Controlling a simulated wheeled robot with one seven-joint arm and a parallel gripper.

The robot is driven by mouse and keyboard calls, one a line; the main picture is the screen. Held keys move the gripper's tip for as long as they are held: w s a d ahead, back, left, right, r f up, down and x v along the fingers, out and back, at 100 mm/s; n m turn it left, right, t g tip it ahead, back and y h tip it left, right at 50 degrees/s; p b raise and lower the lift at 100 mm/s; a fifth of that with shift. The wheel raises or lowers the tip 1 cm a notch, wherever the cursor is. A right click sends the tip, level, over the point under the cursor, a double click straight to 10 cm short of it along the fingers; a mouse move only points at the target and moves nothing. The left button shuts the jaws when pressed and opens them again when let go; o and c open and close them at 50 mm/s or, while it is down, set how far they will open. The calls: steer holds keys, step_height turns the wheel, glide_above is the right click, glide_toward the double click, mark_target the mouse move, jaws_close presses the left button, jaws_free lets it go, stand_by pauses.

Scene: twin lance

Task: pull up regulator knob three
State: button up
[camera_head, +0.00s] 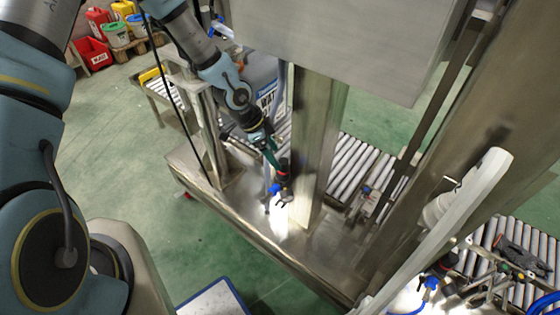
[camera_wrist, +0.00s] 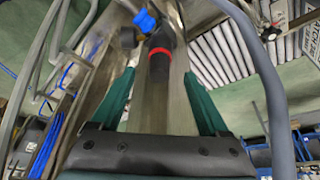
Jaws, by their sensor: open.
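A black regulator knob (camera_head: 283,170) with a red ring and a blue fitting is on the steel post of the machine frame in the head view. It also shows in the wrist view (camera_wrist: 160,42), just beyond the fingertips and roughly centred between them. I see no number on it, so I cannot tell whether it is knob three. In the head view my gripper (camera_head: 271,158) reaches down from the upper left, close to the knob. Whether a finger touches it is unclear.
A steel post (camera_head: 318,140) stands right beside the knob, below a large steel box (camera_head: 340,40). Roller conveyors (camera_head: 355,165) run behind. More fittings and blue hoses (camera_head: 430,283) are at the lower right. Green floor (camera_head: 120,150) is clear at the left.

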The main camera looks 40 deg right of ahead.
steer(key=shift+p+x, duration=0.35)
steer(key=shift+x, duration=2.25)
steer(key=shift+a, duration=0.1)
jaws_close()
